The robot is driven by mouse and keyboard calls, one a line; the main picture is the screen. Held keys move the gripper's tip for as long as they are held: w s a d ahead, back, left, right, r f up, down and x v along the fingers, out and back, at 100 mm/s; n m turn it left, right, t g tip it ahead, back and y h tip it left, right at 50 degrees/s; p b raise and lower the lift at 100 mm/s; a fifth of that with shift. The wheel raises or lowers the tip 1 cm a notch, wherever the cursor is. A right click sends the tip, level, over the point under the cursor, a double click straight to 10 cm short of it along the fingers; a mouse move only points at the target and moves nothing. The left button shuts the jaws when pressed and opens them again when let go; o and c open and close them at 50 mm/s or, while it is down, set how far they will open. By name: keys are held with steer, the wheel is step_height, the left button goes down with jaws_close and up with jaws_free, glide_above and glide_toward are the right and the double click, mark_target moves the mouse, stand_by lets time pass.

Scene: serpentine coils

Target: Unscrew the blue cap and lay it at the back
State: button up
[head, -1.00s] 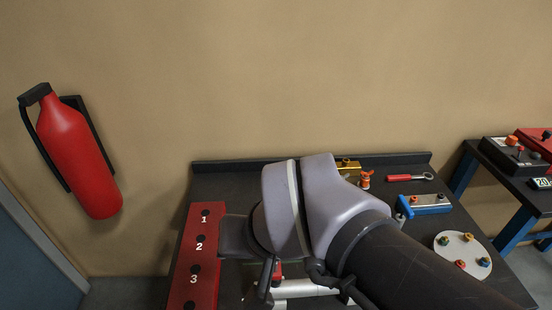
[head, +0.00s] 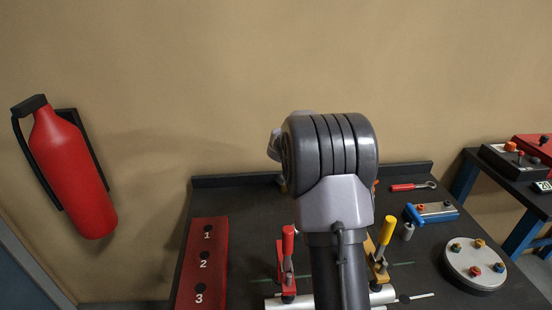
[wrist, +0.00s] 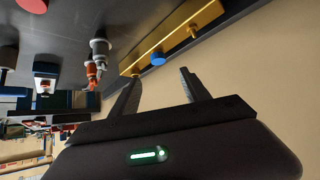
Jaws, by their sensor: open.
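A round blue cap (wrist: 158,58) sits on the side of a long gold block (wrist: 170,40) in the wrist view. My gripper (wrist: 161,76) is open and empty, with its two fingers pointing toward the gold block. The blue cap shows in the gap between the fingertips, just beyond them, apart from both. In the head view my arm hides the gripper, the gold block and this cap. A smaller blue knob (head: 498,267) sits on a round pale plate (head: 461,279) with several coloured knobs.
An orange and grey fitting (wrist: 95,65) stands beside the gold block. Red (head: 287,262) and yellow-handled clamps (head: 382,248) stand at the front. A red numbered panel (head: 206,237) is at left, a blue-based block (head: 437,213) and red-handled wrench (head: 409,187) at right.

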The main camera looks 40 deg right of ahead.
steer(key=x, duration=1.1)
steer(key=shift+s+d+f+p, duration=0.15)
steer(key=shift+s+p, duration=0.1)
steer(key=shift+p, duration=0.15)
steer(key=shift+w+d+f, duration=0.15)
steer(key=shift+d+f, duration=0.05)
steer(key=shift+d, duration=0.1)
jaws_close()
steer(key=shift+b, duration=0.3)
